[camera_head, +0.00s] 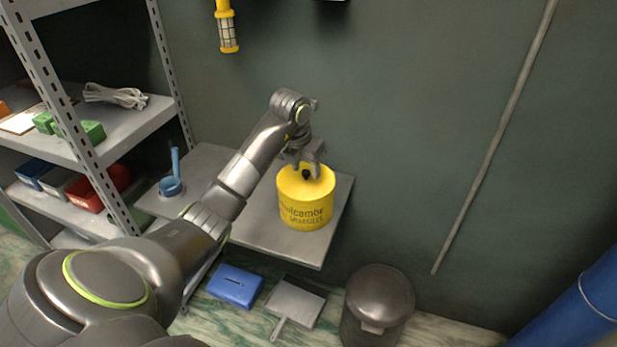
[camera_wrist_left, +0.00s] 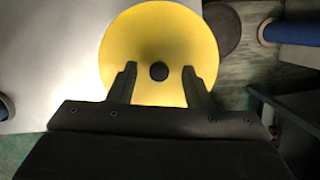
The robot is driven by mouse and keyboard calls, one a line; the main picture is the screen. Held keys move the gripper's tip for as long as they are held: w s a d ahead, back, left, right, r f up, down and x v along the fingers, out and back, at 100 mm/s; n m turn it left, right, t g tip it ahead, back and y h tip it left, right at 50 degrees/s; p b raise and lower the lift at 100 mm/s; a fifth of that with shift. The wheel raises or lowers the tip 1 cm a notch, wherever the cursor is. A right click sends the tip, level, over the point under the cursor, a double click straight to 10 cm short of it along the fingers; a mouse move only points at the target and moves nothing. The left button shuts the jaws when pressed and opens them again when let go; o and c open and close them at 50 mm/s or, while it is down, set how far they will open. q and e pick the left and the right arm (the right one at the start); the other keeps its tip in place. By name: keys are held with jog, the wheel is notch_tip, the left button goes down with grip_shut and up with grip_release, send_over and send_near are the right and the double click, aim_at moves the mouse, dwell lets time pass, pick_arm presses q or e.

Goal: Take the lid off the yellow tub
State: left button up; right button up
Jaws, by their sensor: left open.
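The yellow tub (camera_head: 305,208) stands upright on a grey shelf board, with dark lettering on its side. Its yellow lid (camera_head: 318,184) is on top, with a small black knob (camera_head: 306,174) in the middle. In the left wrist view the round lid (camera_wrist_left: 158,32) and the black knob (camera_wrist_left: 159,71) show from above. My left gripper (camera_head: 306,172) is over the lid and open. In the left wrist view the fingers of my left gripper (camera_wrist_left: 160,74) stand apart on either side of the knob, with a gap on both sides. My right gripper is not in view.
The grey board (camera_head: 265,238) also holds a blue ladle-like item (camera_head: 172,184) at its left. A metal rack (camera_head: 95,150) stands left. Below are a blue box (camera_head: 235,286), a dustpan (camera_head: 296,302) and a dark bin (camera_head: 378,300). A yellow lamp (camera_head: 227,28) hangs above.

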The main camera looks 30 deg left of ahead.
pick_arm(q)
jog(key=shift+w+f, duration=0.15)
jog(key=shift+f, duration=0.25)
jog(key=shift+c, duration=0.4)
grip_shut()
jog(key=shift+r, duration=0.1)
